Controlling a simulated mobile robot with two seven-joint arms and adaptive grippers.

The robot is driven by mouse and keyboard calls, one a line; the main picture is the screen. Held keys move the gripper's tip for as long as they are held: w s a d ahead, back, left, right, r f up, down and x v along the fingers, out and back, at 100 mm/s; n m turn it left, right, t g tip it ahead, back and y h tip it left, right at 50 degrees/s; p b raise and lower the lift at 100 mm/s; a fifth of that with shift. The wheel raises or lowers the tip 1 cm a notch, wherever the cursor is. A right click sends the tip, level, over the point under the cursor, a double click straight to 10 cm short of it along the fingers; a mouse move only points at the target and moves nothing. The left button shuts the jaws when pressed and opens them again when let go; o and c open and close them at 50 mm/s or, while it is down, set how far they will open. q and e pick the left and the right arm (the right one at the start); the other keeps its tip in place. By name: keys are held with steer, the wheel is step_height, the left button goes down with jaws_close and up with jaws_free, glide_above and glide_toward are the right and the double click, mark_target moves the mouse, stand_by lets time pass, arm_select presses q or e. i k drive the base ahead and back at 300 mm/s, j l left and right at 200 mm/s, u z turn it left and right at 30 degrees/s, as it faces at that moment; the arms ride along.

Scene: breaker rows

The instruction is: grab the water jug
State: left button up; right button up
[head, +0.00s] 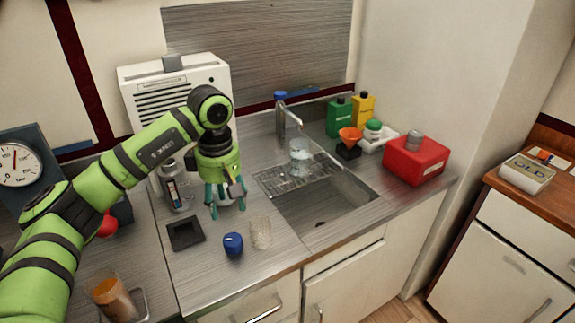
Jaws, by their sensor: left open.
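My left gripper (227,208) points down over the counter, left of the sink, with its teal fingertips spread open. A pale grey rounded thing (230,193) shows behind and between the fingers, mostly hidden by them; I cannot tell whether it is a jug or whether the fingers touch it. A clear vessel (300,157) that looks like a water jug stands on the wire rack under the tap, to the right of my left gripper and apart from it. My right gripper is not in view.
A blue cup (233,244), a ribbed clear glass (261,233) and a black square tray (186,233) are near the gripper. A red container (416,161) stands on the right. Bare counter lies in front of the glass.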

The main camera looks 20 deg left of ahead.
mark_target(301, 160)
steer(key=i+l, duration=0.2)
steer(key=i, duration=0.3)
steer(key=i+l, duration=0.15)
steer(key=i, duration=0.3)
